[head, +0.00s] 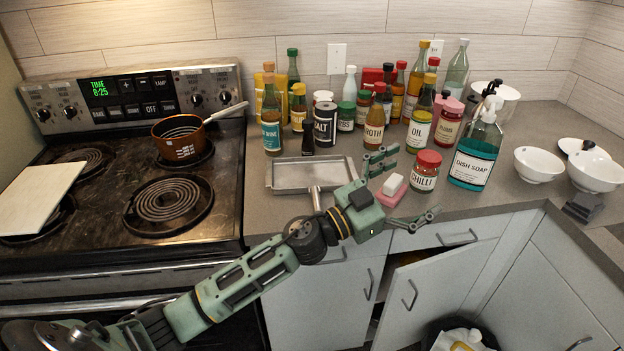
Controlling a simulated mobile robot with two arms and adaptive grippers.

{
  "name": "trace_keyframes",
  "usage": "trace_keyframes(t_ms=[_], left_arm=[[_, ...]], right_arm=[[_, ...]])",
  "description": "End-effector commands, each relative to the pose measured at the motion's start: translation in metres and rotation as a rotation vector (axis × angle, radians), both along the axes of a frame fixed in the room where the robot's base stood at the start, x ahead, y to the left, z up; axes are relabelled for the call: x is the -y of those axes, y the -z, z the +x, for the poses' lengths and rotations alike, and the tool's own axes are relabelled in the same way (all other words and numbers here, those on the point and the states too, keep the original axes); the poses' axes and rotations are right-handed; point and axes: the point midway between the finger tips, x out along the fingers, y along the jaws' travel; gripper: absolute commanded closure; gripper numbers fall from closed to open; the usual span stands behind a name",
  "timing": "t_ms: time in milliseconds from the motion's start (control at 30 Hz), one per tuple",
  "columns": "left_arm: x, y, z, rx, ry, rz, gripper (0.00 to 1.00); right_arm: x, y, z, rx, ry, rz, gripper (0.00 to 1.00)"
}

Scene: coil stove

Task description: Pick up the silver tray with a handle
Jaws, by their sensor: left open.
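The silver tray (291,174) is a shallow rectangular metal pan. It lies flat on the grey counter just right of the stove, with its handle (316,198) pointing toward the counter's front edge. My left gripper (408,186) is open and empty, to the right of the tray. Its fingers point right, on either side of a pink sponge with a white bar on it (391,188); I cannot tell whether they touch it. My left arm passes in front of the counter edge, close to the handle's end. My right gripper is not in view.
Many bottles and jars crowd the counter behind the tray, including a salt can (325,124). A chilli jar (425,171) and dish soap (474,155) stand right of the gripper. A copper pot (181,146) sits on the stove. A cabinet door (430,290) below stands ajar.

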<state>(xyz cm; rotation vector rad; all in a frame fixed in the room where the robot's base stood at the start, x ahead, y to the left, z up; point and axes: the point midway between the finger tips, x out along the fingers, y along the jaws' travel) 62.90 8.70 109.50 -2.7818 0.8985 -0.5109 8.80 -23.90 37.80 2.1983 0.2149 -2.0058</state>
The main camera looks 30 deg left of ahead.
Motion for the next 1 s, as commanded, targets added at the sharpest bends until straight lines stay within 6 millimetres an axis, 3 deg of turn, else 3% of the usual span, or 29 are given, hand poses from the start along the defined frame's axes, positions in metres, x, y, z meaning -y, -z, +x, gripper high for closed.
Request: trace_keyframes(t_ms=[133, 267, 367, 500, 600, 700, 833, 1000], left_arm=[[0.022, 0.004, 0.004, -0.024, 0.256, 0.199, 0.0], [0.008, 0.033, 0.009, -0.177, 0.406, 0.409, 0.0], [-0.029, 0.057, 0.015, -0.365, 0.446, 0.573, 0.0], [-0.109, 0.079, 0.02, -0.68, 0.387, 0.751, 0.0], [-0.167, 0.082, 0.017, -0.887, 0.296, 0.822, 0.0], [-0.211, 0.079, 0.011, -1.042, 0.21, 0.854, 0.0], [-0.242, 0.077, 0.003, -1.156, 0.14, 0.867, 0.0], [-0.245, 0.089, 0.004, -1.189, 0.122, 0.868, 0.0]], right_arm=[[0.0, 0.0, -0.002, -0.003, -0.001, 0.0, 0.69], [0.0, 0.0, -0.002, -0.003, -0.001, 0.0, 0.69], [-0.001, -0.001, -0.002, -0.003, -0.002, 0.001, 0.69], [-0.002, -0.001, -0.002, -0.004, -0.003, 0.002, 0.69], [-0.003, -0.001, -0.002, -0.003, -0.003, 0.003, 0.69], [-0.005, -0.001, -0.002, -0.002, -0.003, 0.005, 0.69], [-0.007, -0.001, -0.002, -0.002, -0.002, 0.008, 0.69], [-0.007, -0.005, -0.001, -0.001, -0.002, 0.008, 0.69]])
